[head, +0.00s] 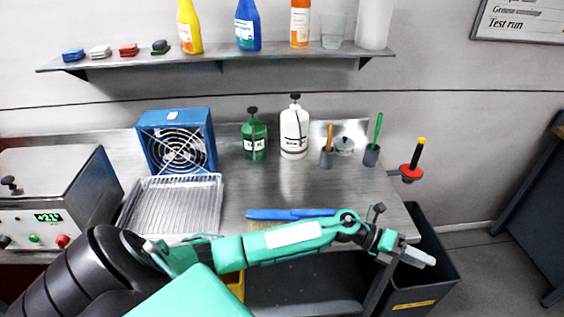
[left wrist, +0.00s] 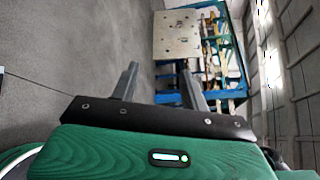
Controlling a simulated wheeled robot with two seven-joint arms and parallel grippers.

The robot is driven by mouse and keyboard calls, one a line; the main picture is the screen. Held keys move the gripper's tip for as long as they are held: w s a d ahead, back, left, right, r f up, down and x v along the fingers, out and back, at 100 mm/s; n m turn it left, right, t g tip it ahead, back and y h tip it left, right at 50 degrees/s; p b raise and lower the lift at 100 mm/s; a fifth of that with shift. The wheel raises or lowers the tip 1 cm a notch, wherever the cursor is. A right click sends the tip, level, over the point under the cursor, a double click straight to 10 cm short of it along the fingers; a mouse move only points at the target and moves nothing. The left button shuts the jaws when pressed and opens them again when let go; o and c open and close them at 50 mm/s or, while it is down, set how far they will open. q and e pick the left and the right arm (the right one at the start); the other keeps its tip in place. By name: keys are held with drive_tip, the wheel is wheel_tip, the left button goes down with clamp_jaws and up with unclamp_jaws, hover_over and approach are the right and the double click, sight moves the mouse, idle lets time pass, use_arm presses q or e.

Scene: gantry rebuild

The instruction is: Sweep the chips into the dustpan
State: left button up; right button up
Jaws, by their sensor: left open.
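A long blue tool (head: 290,214), which looks like a brush with pale bristles below, lies at the front edge of the steel bench (head: 310,190). My left arm crosses in front of it and hides part of it. My left gripper (head: 420,257) reaches past the bench's right front corner, above a dark bin (head: 448,272). It is open and empty; its two fingers (left wrist: 160,70) stand apart in the left wrist view. I can make out no chips and no clear dustpan. My right gripper is not in view.
A wire tray (head: 172,205), a blue fan (head: 177,140), bottles and small pots stand on the bench. A control box (head: 55,195) is at left. A shelf (head: 215,58) hangs above. A yellow object (head: 236,284) shows partly below my arm.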

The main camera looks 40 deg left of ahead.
use_arm(q)
drive_tip(key=a+f+m+g+y, duration=0.1)
drive_tip(key=a+m+g+y, duration=0.3)
drive_tip(key=m, duration=0.2)
wheel_tip(320, 180, up, 5)
drive_tip(key=m+g+y+p, duration=0.1)
drive_tip(key=m+g+y, duration=0.1)
drive_tip(key=y, duration=1.1)
hover_over(322, 211)
drive_tip(key=shift+w+d, duration=0.4)
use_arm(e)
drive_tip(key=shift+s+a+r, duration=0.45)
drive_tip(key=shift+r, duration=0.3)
use_arm(q)
drive_tip(key=f+b, duration=0.1)
drive_tip(key=f, duration=0.2)
drive_tip(key=f+b, duration=0.2)
drive_tip(key=f, duration=0.1)
drive_tip(key=a+f+b, duration=0.1)
drive_tip(key=f+b, duration=0.1)
drive_tip(key=f, duration=0.1)
drive_tip(key=shift+s, duration=0.4)
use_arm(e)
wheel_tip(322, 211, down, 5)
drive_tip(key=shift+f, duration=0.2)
use_arm(q)
drive_tip(key=shift+r, duration=0.1)
